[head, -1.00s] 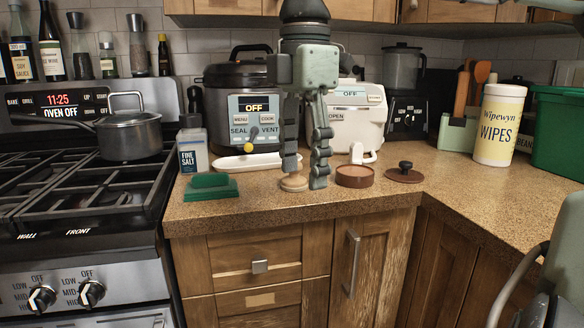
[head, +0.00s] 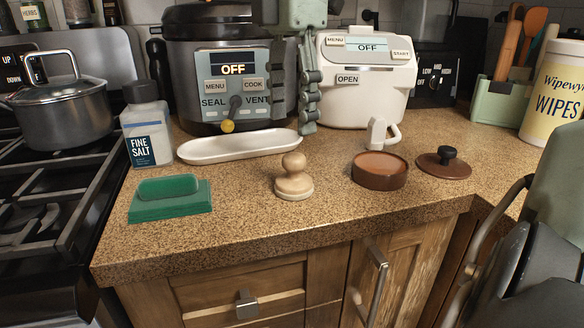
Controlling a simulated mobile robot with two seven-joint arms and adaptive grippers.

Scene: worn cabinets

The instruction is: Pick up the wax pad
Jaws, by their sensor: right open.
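The wax pad (head: 380,170) looks to be the round, reddish-brown open tin with a tan filling on the counter, right of centre. Its dark lid (head: 443,165) with a black knob lies to its right, apart from it. My right gripper (head: 294,128) hangs fingers down at the top centre, open and empty. Its fingers show above and left of the tin, against the cookers, touching neither tin nor lid. The top of this gripper is cut off by the picture edge. My left gripper is not in view.
A wooden knobbed stamp (head: 294,180) stands left of the tin. A green block (head: 170,197), salt bottle (head: 146,134) and white tray (head: 240,146) are farther left. A white cooker (head: 365,85) stands behind. The counter's front strip (head: 330,214) is clear.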

